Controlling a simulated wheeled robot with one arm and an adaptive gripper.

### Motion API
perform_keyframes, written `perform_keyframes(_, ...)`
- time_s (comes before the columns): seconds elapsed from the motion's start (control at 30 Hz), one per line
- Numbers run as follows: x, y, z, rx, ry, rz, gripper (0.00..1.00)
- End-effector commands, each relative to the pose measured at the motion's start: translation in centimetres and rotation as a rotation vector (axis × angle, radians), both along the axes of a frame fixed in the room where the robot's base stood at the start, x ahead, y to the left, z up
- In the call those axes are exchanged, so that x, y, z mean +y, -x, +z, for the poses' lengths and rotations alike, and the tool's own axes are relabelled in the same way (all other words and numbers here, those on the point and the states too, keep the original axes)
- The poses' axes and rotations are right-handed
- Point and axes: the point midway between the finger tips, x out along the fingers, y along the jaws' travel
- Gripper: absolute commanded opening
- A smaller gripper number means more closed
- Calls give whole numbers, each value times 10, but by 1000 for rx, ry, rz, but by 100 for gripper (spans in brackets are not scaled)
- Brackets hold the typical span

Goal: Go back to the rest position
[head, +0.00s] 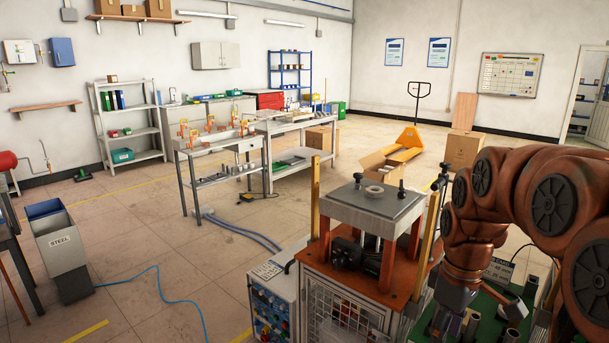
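My copper-coloured arm reaches in from the right edge and bends downward. My gripper (452,325) hangs at its end, low in the picture, over the green surface (487,330) and beside metal cylinders (512,312). Its fingertips are small and partly cut off at the bottom edge, so I cannot see whether they are open or whether anything is between them. Left of the arm stands the heater machine (352,268), with an orange-brown frame and a grey top plate (362,208). A pale ring-shaped piece (374,191) sits on that plate.
A control box (272,305) stands left of the machine. Workbenches (215,152) stand at the middle back. A grey bin marked STEEL (62,245) stands at the left. A blue hose (165,297) lies on the floor. A yellow pallet truck (408,143) stands at the back; open floor lies left of the machine.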

Motion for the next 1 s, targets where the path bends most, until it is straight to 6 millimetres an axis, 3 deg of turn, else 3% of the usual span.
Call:
perform_keyframes(0.3, 43, 92, -13, 40, 33, -249, 54)
perform_keyframes(0.63, 66, 186, -41, 82, 82, -531, 54)
perform_keyframes(0.8, 69, 216, -54, 91, 99, -632, 54)
perform_keyframes(1.0, 70, 226, -58, 94, 106, -671, 54)
